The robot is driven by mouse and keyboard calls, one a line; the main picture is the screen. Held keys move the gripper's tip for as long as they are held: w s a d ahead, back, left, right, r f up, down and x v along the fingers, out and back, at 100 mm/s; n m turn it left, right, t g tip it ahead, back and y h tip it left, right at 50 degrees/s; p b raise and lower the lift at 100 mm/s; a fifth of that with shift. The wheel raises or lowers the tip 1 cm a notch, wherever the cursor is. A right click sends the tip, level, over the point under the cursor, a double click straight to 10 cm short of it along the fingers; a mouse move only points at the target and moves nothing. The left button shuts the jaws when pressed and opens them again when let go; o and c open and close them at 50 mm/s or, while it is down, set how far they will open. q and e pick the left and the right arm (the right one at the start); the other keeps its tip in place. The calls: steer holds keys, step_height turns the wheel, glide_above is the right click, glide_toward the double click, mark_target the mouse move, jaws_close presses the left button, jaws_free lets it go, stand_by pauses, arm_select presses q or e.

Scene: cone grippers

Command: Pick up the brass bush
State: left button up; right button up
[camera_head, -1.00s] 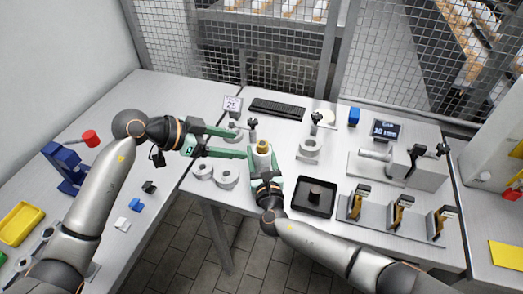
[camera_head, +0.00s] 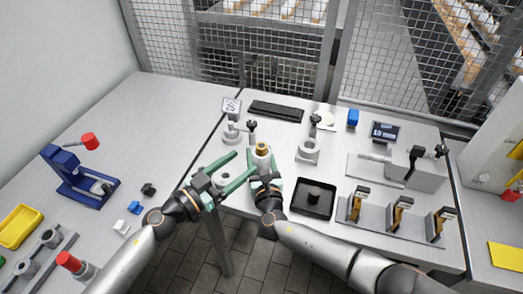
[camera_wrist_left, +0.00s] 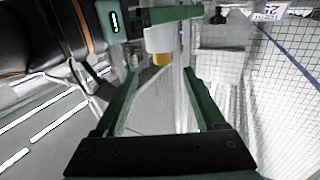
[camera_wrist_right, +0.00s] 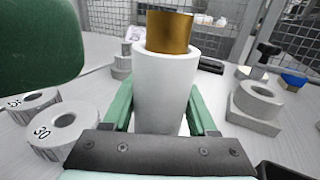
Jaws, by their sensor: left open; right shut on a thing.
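The brass bush (camera_head: 262,147) stands upright in the top of a pale cylinder (camera_head: 263,161), its upper part showing. In the right wrist view the bush (camera_wrist_right: 169,32) rises from the cylinder (camera_wrist_right: 165,85); its lower part is hidden inside. My right gripper (camera_head: 265,168) is shut around the cylinder. My left gripper (camera_head: 242,164) is open and empty, to the left of the cylinder, with its fingers pointing toward it. In the left wrist view the bush (camera_wrist_left: 161,59) appears just beyond and between the open fingertips (camera_wrist_left: 159,74), apart from them.
Numbered grey rings (camera_wrist_right: 62,130) lie left of the cylinder. A ring on a block (camera_head: 308,150) stands to its right, with a black tray (camera_head: 331,205) nearer. A post stand (camera_head: 232,134) and sign (camera_head: 231,106) are behind. A blue press (camera_head: 80,178) stands on the left table.

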mark_target(257, 149)
arm_select(q)
steer(key=x, duration=0.3)
steer(key=shift+w+d, duration=0.15)
steer(key=shift+x, duration=2.65)
steer(key=shift+w, duration=0.15)
jaws_close()
